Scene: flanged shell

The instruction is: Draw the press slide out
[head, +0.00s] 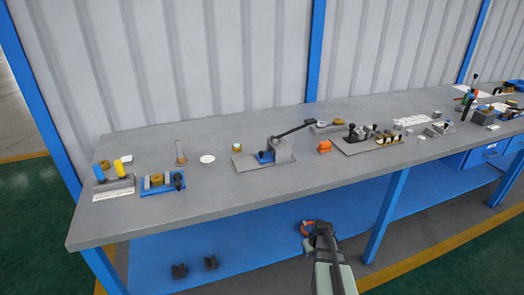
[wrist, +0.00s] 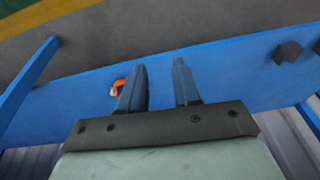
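The press (head: 280,150) stands on the grey bench, left of the middle in the head view. It has a grey base plate (head: 246,163), a grey block and a long black lever rising to the right. A small blue part (head: 265,157), which looks like the slide, sits low at the block's left side. My gripper (head: 316,229) is in front of and below the bench edge, well apart from the press. In the wrist view my gripper (wrist: 159,85) has its two fingers apart, with nothing between them. The press is not in the wrist view.
An orange object (wrist: 117,87) shows beyond the left finger, over the blue lower shelf (wrist: 230,65). Dark blocks (head: 179,271) sit on that shelf.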

